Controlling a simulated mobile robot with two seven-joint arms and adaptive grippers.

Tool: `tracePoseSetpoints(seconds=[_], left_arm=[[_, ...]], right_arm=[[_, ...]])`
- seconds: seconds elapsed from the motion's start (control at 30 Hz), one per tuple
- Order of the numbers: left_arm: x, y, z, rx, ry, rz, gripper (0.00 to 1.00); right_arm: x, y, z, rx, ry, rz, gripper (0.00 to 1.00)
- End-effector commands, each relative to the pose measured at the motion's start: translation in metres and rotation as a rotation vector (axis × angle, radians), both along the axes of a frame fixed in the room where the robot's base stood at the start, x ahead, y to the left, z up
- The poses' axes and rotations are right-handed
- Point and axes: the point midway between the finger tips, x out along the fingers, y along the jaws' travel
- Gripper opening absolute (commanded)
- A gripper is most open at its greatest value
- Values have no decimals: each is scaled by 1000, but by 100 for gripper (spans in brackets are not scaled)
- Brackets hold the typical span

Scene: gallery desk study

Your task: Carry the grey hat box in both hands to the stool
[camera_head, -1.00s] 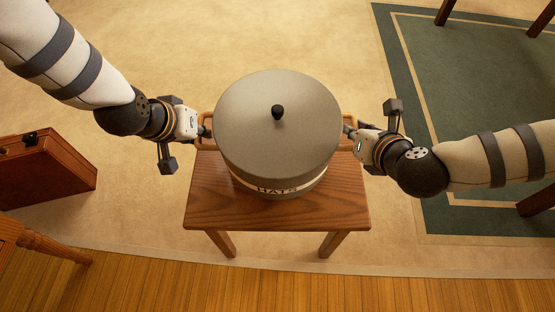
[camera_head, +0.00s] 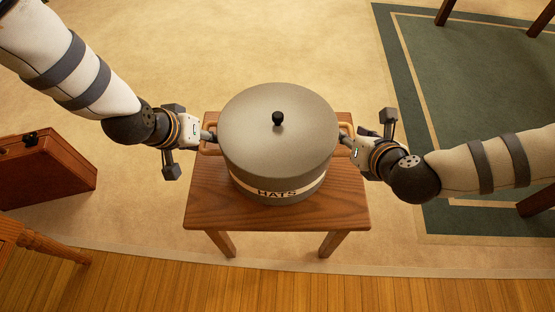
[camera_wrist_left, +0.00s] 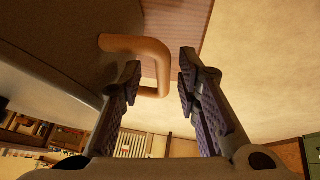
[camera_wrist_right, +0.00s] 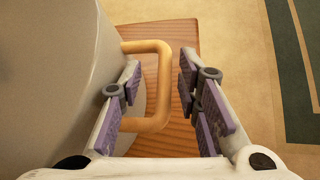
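The grey hat box (camera_head: 278,150), with a round lid, black knob and "HATS" band, sits upright on the wooden stool (camera_head: 210,207), toward the back of its top. Its base appears to rest there; the contact line is partly hidden. My left gripper (camera_head: 209,134) is at the left handle; in the left wrist view its fingers (camera_wrist_left: 160,66) stand apart with the handle (camera_wrist_left: 138,44) between them. My right gripper (camera_head: 348,140) is at the right handle; in the right wrist view its fingers (camera_wrist_right: 158,66) are apart on either side of the handle (camera_wrist_right: 163,75).
A brown case (camera_head: 45,172) stands on the floor at the left. A wooden piece of furniture with a turned leg (camera_head: 55,244) is at the lower left. A green rug (camera_head: 480,70) with furniture legs is at the right. Floor around the stool is clear.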

Motion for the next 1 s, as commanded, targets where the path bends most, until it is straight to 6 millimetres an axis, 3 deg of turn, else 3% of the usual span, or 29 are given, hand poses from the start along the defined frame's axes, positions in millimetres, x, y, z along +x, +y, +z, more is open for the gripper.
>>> tracePoseSetpoints(seconds=[0.2,0.4,0.73,1.0], left_arm=[[-19,8,38,0,-3,1,30],[-33,13,61,0,-2,0,30],[-35,13,63,0,0,0,30],[-35,13,63,0,0,0,30]], right_arm=[[0,0,0,0,0,0,31],[-1,-1,1,0,0,-1,31],[-49,-8,39,2,-1,-1,31],[-59,-10,47,0,-1,-2,31]])
